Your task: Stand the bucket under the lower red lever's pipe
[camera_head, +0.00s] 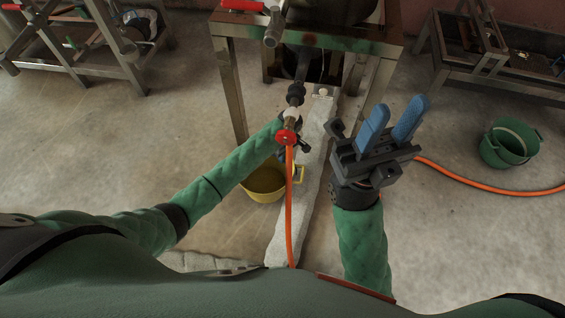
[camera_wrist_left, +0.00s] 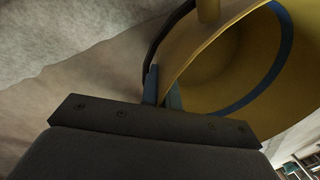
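The yellow bucket (camera_head: 262,187) is low, left of the pale floor strip, partly hidden by my left arm. In the left wrist view the bucket (camera_wrist_left: 225,70) is tilted in the picture, its wall between my left gripper's (camera_wrist_left: 162,88) close-set fingers. My left gripper (camera_head: 292,165) is mostly hidden in the head view. A red valve part (camera_head: 286,137) sits on the lower pipe end (camera_head: 292,112), just above and right of the bucket. Another red lever (camera_head: 242,5) is higher, by a grey pipe (camera_head: 271,38). My right gripper (camera_head: 392,118) is open and empty.
An orange hose (camera_head: 289,225) runs down beside the bucket, and another stretch (camera_head: 480,188) crosses the floor at right. A green bucket (camera_head: 510,143) stands there. The metal stand (camera_head: 228,90) has legs around the pipe. Open floor lies at left.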

